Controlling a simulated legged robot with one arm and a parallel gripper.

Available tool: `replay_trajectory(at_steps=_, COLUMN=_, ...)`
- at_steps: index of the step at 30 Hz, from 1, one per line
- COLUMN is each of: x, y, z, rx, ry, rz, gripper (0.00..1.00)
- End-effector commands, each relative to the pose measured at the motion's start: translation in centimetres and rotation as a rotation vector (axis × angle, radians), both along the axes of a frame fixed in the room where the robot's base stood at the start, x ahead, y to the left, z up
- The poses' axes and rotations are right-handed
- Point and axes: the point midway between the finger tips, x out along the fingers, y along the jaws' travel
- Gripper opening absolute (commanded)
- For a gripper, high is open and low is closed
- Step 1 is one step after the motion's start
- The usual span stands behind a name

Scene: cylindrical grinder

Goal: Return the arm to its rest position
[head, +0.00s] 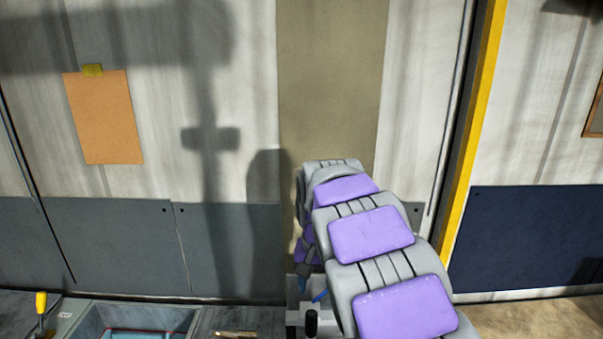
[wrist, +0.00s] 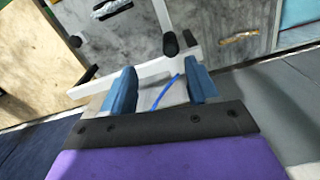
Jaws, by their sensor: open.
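My gripper (head: 311,290) is at the end of my purple and grey arm, low in the middle of the head view, above the right end of a workbench. In the wrist view my gripper (wrist: 160,88) shows two blue fingers set well apart, with nothing gripped between them. A thin blue strip (wrist: 166,92) shows in the gap; I cannot tell whether it touches a finger. My arm links hide part of the bench and wall in the head view.
A white frame (wrist: 130,78) with black knobs (wrist: 170,43) stands close beyond the fingers. The bench holds a grey tray (head: 88,322), a yellow-handled tool (head: 41,303) and a brass-coloured piece (head: 237,334). A wall with a yellow post (head: 470,140) stands behind.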

Motion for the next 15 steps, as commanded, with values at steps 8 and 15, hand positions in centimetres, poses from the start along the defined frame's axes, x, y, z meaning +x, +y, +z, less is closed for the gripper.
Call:
replay_trajectory(at_steps=8, x=-8.6, y=-5.3, z=-2.6, rx=-0.015, ry=0.028, rz=-0.020, gripper=0.59)
replay_trajectory(at_steps=15, x=-17.1, y=-8.1, z=-6.0, rx=-0.007, ry=0.067, rz=-0.002, gripper=0.59)
